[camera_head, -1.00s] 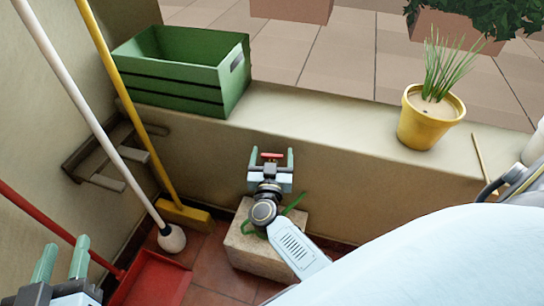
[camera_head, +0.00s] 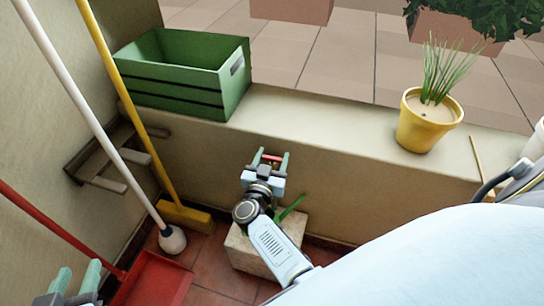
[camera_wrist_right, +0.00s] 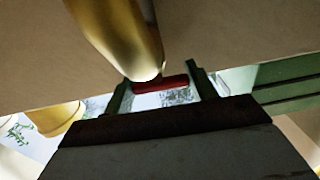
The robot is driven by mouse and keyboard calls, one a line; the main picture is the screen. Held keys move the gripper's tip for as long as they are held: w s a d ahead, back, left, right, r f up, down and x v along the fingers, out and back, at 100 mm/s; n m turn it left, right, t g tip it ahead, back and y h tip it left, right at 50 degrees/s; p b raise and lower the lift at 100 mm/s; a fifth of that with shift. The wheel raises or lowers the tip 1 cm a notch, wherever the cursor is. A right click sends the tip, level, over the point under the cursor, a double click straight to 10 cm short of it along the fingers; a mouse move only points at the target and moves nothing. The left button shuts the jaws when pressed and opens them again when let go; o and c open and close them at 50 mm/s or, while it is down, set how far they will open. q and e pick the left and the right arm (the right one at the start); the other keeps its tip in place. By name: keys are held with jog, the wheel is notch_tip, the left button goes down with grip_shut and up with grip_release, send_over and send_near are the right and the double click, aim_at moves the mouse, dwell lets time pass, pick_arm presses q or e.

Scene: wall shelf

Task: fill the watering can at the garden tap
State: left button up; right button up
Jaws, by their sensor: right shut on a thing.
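The garden tap has a red handle (camera_head: 271,157) in front of the low wall; its brass body (camera_wrist_right: 118,32) shows large in the right wrist view. My right gripper (camera_head: 270,161) is shut on the red handle, with one finger at each end; the right wrist view shows the handle (camera_wrist_right: 160,85) between the fingers. Green parts (camera_head: 292,206), probably of the watering can, show at the stone block (camera_head: 255,257) below; my right arm hides most of them. I cannot see any water. My left gripper (camera_head: 78,281) is at the bottom left, its fingers apart with nothing seen between them.
A green crate (camera_head: 165,88) and a yellow plant pot (camera_head: 428,125) stand on the wall top (camera_head: 330,125). A yellow broom (camera_head: 185,217), a white-handled tool (camera_head: 172,240) and a red dustpan (camera_head: 155,280) stand at the left. A small wall rack (camera_head: 100,165) hangs there.

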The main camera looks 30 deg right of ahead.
aim_at(271, 160)
pick_arm(q)
jog(key=shift+f, duration=0.15)
pick_arm(e)
jog(key=shift+m+g+h, duration=0.3)
jog(key=o, duration=1)
jog(key=shift+s+a, duration=0.2)
jog(key=shift+a, duration=0.1)
jog(key=p+v, duration=0.2)
jog(key=v, duration=0.3)
jog(key=shift+s+a, duration=0.25)
pick_arm(q)
jog(key=s+a+f+g+y, duration=0.2)
jog(key=s+a+f+g, duration=0.1)
jog(key=s+f+g, duration=0.3)
jog(key=shift+s+a+f, duration=0.2)
jog(key=shift+s+f, duration=0.05)
jog(key=shift+s, duration=0.1)
pick_arm(e)
jog(key=shift+s+a, duration=0.35)
jog(key=shift+a, duration=0.05)
